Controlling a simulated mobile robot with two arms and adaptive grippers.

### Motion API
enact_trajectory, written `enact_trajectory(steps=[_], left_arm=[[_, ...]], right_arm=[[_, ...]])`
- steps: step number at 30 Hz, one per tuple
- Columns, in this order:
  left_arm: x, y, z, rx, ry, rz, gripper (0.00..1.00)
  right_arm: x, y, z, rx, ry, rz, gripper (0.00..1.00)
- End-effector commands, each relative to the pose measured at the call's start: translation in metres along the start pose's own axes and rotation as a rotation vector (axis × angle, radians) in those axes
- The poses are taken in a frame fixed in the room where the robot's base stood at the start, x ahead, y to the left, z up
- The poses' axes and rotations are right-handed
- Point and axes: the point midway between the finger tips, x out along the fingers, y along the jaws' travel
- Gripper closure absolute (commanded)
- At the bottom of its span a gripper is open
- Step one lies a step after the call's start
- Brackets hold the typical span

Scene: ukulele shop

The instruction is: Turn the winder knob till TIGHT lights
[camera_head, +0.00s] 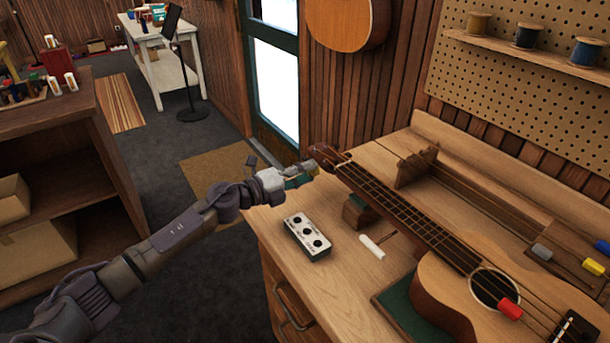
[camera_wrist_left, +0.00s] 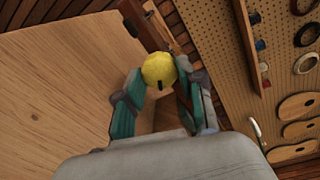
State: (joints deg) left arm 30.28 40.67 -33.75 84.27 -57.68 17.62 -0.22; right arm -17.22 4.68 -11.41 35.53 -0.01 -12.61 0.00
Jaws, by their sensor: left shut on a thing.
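The ukulele (camera_head: 450,296) lies on the bench, its neck (camera_head: 400,210) running up and left to the headstock (camera_head: 327,156). My left gripper (camera_head: 308,172) is at the headstock's near side. In the left wrist view its teal fingers (camera_wrist_left: 158,82) are shut on the round yellow winder knob (camera_wrist_left: 158,69), one finger on each side. A dark mark shows on the knob's face. In the head view the gripper hides the knob. A small pale box (camera_head: 308,237) with several black round spots sits on the bench; I cannot read its lettering and see no lit lamp. My right gripper is out of view.
A white cylinder (camera_head: 371,247) lies beside the pale box. A neck rest (camera_head: 358,212) is under the neck, and a slotted wooden block (camera_head: 416,167) stands behind it. Red (camera_head: 509,308), grey and yellow pieces lie at the right. The bench's front left is mostly clear.

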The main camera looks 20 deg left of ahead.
Motion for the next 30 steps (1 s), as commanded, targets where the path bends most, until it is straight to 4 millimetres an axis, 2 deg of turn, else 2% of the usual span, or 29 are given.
enact_trajectory(steps=[6, 15, 30], left_arm=[[0.000, 0.003, -0.001, 0.177, -0.006, 0.003, 0.97], [0.000, 0.002, -0.001, 0.336, -0.013, 0.004, 0.97], [0.000, 0.002, -0.002, 0.397, -0.015, 0.006, 0.97]], right_arm=[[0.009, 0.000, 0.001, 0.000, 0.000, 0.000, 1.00], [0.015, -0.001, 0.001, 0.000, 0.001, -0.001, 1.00], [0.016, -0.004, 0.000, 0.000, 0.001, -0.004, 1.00]])
